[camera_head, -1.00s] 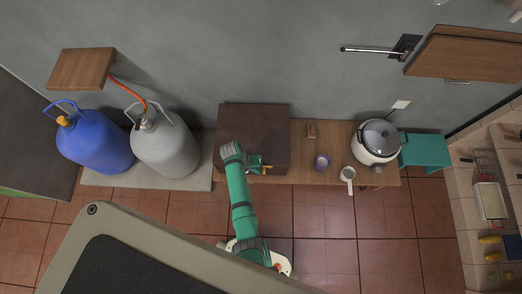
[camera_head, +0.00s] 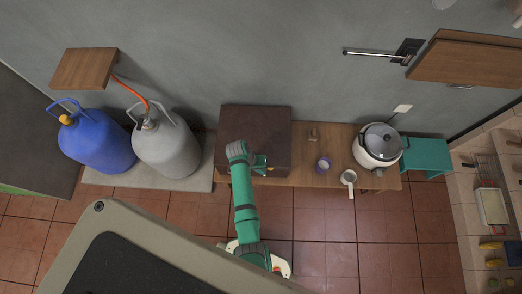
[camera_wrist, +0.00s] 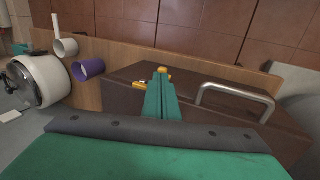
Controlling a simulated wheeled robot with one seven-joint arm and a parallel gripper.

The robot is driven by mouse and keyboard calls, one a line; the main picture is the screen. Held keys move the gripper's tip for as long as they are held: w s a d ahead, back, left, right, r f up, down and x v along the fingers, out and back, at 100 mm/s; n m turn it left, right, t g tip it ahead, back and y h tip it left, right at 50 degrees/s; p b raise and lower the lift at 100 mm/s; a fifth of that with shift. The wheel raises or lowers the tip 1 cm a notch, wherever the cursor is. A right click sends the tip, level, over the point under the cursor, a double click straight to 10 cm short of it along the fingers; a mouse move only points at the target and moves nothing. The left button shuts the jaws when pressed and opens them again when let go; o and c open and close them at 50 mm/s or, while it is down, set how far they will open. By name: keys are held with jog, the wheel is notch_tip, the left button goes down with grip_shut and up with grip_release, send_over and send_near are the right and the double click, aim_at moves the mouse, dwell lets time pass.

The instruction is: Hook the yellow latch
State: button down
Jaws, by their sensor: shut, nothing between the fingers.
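A brown box (camera_head: 268,125) sits at the left part of the wooden bench. In the wrist view the box (camera_wrist: 125,75) has a metal handle (camera_wrist: 237,92) right of my gripper. Small yellow latch parts (camera_wrist: 163,70) show at the fingertips and just left of the fingers (camera_wrist: 142,84). In the head view a yellow bit (camera_head: 271,168) shows at the box's front edge. My gripper (camera_wrist: 160,78) has its green fingers shut and empty, close to the latch. The fingers hide part of the latch, and I cannot tell whether they touch it or whether it is hooked.
Right of the box on the bench (camera_head: 335,178) are a purple cup (camera_head: 323,165), a white pot with a handle (camera_head: 348,177) and a rice cooker (camera_head: 378,145). A grey gas bottle (camera_head: 168,148) and a blue one (camera_head: 97,143) stand left. Tiled floor (camera_head: 325,225) in front is clear.

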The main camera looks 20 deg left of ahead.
jog(key=v, duration=1)
jog(key=s+d+f+t+y, duration=0.2)
jog(key=s+d+t+y, duration=0.2)
jog(key=s+d, duration=0.4)
jog(key=s+d+r+m+t, duration=0.1)
jog(key=s+d+r+t, duration=0.2)
jog(key=r, duration=0.7)
jog(key=s+d+r+m+t, duration=0.1)
jog(key=s+d+r+t, duration=0.2)
jog(key=r, duration=0.8)
jog(key=s+d+r+m+t, duration=0.1)
jog(key=s+d+r+t, duration=0.2)
jog(key=s+r, duration=0.3)
notch_tip(320, 180, up, 5)
jog(key=shift+d+f+m+t, duration=0.15)
jog(key=shift+m+t, duration=0.25)
jog(key=shift+t, duration=0.1)
